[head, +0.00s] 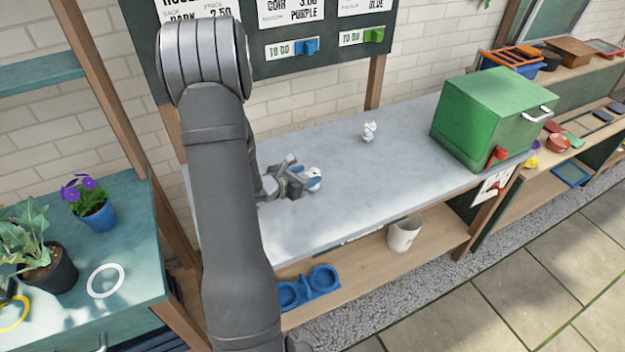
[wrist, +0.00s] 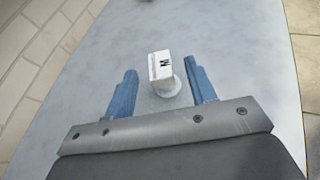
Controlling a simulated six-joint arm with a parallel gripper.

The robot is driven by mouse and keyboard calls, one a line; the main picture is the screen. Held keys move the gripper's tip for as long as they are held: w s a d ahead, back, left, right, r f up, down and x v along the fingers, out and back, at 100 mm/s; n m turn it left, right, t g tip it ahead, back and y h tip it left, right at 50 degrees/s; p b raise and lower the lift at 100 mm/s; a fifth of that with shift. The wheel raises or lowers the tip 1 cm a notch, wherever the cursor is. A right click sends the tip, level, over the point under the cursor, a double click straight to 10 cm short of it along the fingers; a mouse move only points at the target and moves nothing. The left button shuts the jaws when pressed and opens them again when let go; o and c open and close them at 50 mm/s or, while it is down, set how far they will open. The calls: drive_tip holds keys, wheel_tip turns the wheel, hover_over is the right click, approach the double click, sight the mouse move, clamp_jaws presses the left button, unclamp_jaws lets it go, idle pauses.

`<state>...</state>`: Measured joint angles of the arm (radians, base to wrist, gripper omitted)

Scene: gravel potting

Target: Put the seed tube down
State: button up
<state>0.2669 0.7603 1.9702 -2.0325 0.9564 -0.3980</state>
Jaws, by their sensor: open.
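The seed tube (wrist: 161,66) is small and white, with a dark mark like an N on its face and a round lower part. In the wrist view it is on the grey bench top, ahead of and between my gripper's blue fingers. Clear gaps show on both sides of it. My gripper (head: 303,181) is open, low over the bench's left part. In the head view the tube is a white shape (head: 314,174) at the fingertips, partly hidden by a finger. I cannot tell its exact tilt.
Another small white item (head: 369,131) stands farther back on the grey bench (head: 385,180). A green box (head: 490,118) with a handle stands at the bench's right end. A white pot (head: 403,234) and a blue two-ring holder (head: 308,286) are on the lower shelf. The bench middle is clear.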

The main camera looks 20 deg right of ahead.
drive_tip(key=shift+x, duration=0.95)
drive_tip(key=shift+c, duration=0.2)
clamp_jaws()
drive_tip(key=shift+r, duration=0.1)
drive_tip(key=shift+r, duration=0.5)
drive_tip(key=r, duration=0.3)
drive_tip(key=shift+s+d+r, duration=0.2)
drive_tip(key=shift+s+r, duration=0.1)
drive_tip(key=shift+s, duration=0.05)
drive_tip(key=s+d+r, duration=0.5)
drive_tip(key=s+r, duration=0.1)
drive_tip(key=s, duration=0.3)
drive_tip(key=shift+s, duration=0.35)
